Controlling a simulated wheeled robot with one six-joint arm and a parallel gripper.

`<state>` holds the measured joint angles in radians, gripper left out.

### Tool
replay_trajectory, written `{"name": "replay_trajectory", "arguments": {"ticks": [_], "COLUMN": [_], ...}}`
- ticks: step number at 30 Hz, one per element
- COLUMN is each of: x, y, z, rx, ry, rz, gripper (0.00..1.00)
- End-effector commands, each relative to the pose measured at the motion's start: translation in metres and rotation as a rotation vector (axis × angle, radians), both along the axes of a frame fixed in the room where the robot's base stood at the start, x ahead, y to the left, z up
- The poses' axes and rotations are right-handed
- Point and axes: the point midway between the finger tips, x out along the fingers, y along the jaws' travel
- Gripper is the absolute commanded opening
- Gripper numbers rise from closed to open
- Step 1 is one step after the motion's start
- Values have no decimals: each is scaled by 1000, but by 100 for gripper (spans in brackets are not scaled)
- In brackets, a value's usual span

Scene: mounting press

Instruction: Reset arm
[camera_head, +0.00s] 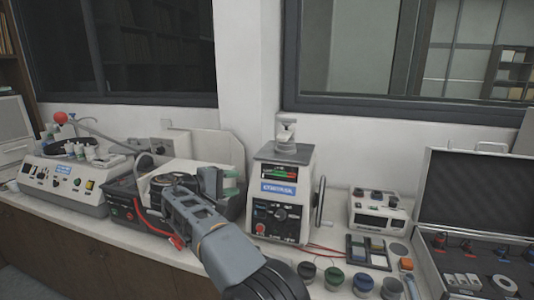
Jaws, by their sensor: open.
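My grey arm reaches in from the bottom centre towards the upper left. My gripper (185,200) is at its far end, over the dark machine (128,203) left of the middle. The gripper is open; its fingertips are hard to make out against that machine, and I cannot tell whether they touch it. The mounting press (283,199), a white box with a display, a dial and a side handle, stands upright on the bench to the right of my gripper. A pale cylindrical part sits on its top (286,131).
A white bench (332,264) runs across the view. A grey-white machine (64,184) with bottles stands at the left. A small white device (377,212), several coloured jars (334,278) and an open case (470,196) fill the right side. Windows are behind.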

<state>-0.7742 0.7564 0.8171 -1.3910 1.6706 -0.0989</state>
Motion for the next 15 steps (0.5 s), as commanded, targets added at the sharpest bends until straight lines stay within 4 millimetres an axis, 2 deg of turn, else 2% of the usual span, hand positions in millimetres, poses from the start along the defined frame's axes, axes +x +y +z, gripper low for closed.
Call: {"name": "replay_trajectory", "arguments": {"ticks": [1,5,8,11,14,15], "x": [1,1,-5,-21,-51,-67], "y": [1,-6,-20,-45,-81,-97], "z": [-15,-49,-76,-103,-129,-138], "rx": [17,93,179,310,498,583], "ry": [47,168,269,373,468,496], "rz": [25,78,99,100,68,44], "gripper": [43,43,43,43,43,43]}}
